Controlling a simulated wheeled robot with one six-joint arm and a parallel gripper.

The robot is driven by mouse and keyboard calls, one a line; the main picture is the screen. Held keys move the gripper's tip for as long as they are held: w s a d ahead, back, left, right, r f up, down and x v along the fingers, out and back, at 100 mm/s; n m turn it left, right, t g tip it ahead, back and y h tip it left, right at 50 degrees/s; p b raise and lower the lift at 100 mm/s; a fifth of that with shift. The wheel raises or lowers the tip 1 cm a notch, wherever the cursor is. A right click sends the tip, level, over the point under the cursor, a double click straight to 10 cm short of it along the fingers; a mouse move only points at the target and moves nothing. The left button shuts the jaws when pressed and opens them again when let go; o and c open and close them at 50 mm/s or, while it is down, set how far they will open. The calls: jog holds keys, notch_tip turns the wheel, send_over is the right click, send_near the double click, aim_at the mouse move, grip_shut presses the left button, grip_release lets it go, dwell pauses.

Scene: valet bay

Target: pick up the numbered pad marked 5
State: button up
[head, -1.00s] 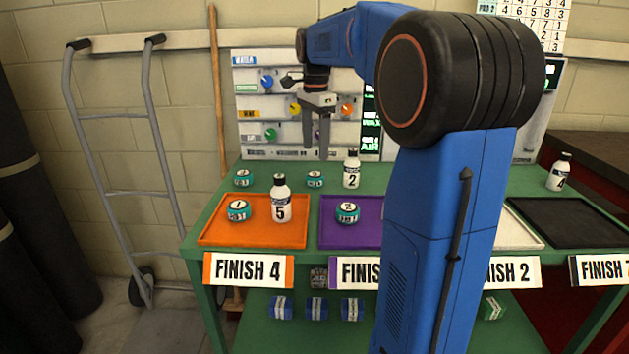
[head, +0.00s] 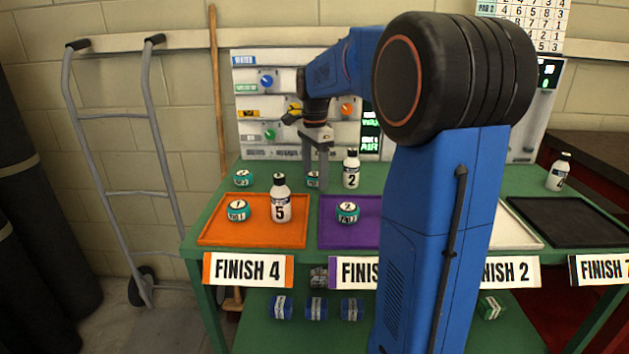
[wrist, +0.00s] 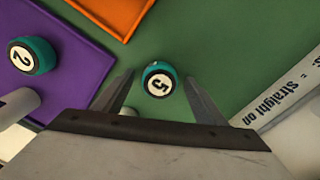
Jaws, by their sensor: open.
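The pad marked 5 (wrist: 158,82) is a round teal pad with a white numbered top. In the wrist view it sits on the green table between the tips of my open gripper (wrist: 158,92), with a gap on each side. In the head view my gripper (head: 316,183) points down at the back of the table, and its fingers partly hide the same pad (head: 312,179). Whether the fingertips reach down to the pad's height I cannot tell.
A white bottle marked 2 (head: 351,170) stands close to the right of my gripper. A pad marked 2 (head: 347,212) lies in the purple tray (head: 328,235). The orange tray (head: 215,240) holds a pad (head: 237,210) and a bottle marked 5 (head: 280,202). Another pad (head: 243,178) lies behind it.

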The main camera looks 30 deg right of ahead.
jog(key=c, duration=1.1)
